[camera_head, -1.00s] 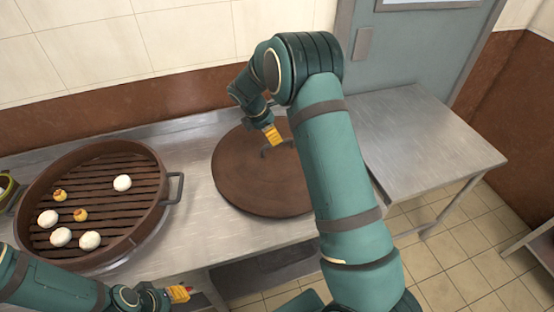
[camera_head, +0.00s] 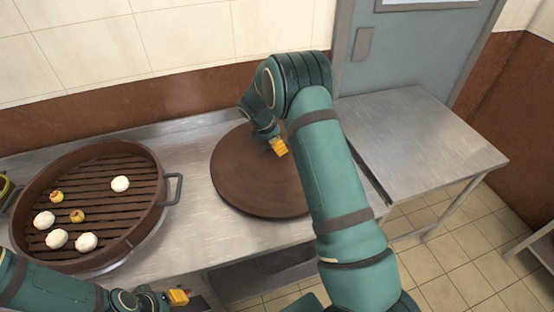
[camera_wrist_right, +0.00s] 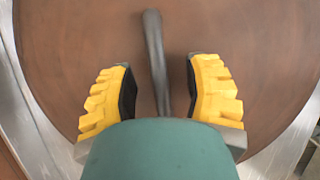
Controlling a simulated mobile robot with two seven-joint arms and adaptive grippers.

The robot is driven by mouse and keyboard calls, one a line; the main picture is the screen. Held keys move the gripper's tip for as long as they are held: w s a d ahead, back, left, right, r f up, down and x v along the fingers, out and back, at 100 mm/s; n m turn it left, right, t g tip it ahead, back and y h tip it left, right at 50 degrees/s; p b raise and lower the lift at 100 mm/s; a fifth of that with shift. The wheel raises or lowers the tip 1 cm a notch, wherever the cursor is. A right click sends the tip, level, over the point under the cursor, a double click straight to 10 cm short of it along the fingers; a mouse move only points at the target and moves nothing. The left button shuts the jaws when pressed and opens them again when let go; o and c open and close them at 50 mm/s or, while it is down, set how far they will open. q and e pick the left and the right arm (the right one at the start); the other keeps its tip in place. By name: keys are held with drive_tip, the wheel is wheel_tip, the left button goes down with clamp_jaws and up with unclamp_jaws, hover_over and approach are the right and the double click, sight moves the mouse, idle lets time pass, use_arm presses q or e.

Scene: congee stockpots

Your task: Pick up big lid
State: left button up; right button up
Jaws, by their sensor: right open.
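The big lid (camera_head: 245,180) is a round brown disc lying flat on the steel counter, partly behind my right arm. Its dark bar handle (camera_wrist_right: 154,50) shows in the right wrist view, running lengthwise between the open fingers; the head view hides it behind the gripper. My right gripper (camera_head: 279,147) is over the middle of the lid, open, with yellow-backed fingers (camera_wrist_right: 160,92) on either side of the handle and a gap on each side. My left gripper (camera_head: 177,297) is low at the front edge of the counter, away from the lid; its fingers are too small to judge.
A round brown steamer (camera_head: 150,222) with slats, side handles and several white and yellow buns stands left of the lid. A bare steel table (camera_head: 420,140) is at the right. The wall is behind the counter. Bare counter (camera_head: 190,160) lies between steamer and lid.

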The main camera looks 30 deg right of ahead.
drive_tip(key=shift+f, duration=0.25)
idle(0.3)
drive_tip(key=shift+c, duration=0.4)
clamp_jaws()
